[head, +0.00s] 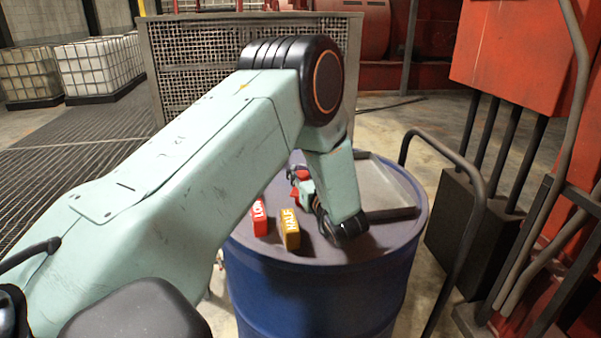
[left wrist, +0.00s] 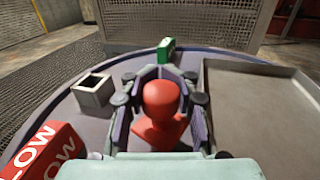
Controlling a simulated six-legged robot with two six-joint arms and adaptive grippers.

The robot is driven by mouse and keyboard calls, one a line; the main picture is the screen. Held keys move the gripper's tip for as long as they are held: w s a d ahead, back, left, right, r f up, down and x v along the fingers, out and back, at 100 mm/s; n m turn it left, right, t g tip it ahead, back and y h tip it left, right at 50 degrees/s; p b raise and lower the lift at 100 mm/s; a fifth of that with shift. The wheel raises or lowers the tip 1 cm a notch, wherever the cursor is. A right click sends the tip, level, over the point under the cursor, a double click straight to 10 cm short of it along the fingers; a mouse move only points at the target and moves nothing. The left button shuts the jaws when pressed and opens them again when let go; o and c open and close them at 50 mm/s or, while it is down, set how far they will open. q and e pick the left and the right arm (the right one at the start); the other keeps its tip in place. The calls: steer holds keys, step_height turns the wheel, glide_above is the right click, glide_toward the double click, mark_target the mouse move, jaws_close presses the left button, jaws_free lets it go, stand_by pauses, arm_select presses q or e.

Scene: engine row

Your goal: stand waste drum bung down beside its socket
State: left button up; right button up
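The red bung (left wrist: 161,108) shows in the left wrist view, with a rounded knob above a wider base. My left gripper (left wrist: 160,78) has its fingers on both sides of it, tips close together beyond the knob. It looks shut on the bung, low over the drum top. The bung's underside is hidden, so I cannot tell whether it touches the drum. A square grey open-topped socket (left wrist: 93,92) stands to the left, apart from the gripper. In the head view the left gripper (head: 299,184) is partly behind my arm. My right gripper is not in view.
The blue drum (head: 320,295) carries a red LOW block (head: 259,218), a yellow HALF block (head: 290,230) and a shallow grey tray (head: 385,180). A green block (left wrist: 166,50) stands beyond the gripper. A metal handrail (head: 477,180) curves past the drum's right side.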

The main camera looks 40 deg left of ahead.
arm_select(q)
steer(key=shift+o, duration=1.3)
steer(key=shift+a, duration=0.2)
steer(key=shift+o, duration=1.4)
steer(key=shift+w+f, duration=0.1)
steer(key=shift+d, duration=0.2)
steer(key=shift+a+r+p, duration=0.15)
steer(key=shift+r+p, duration=0.2)
steer(key=shift+p, duration=0.1)
steer(key=b+v, duration=0.2)
steer(key=v, duration=0.8)
steer(key=shift+d, duration=0.2)
steer(key=shift+s+d+b, duration=0.3)
steer(key=shift+s+d, duration=0.15)
steer(key=shift+d, duration=0.4)
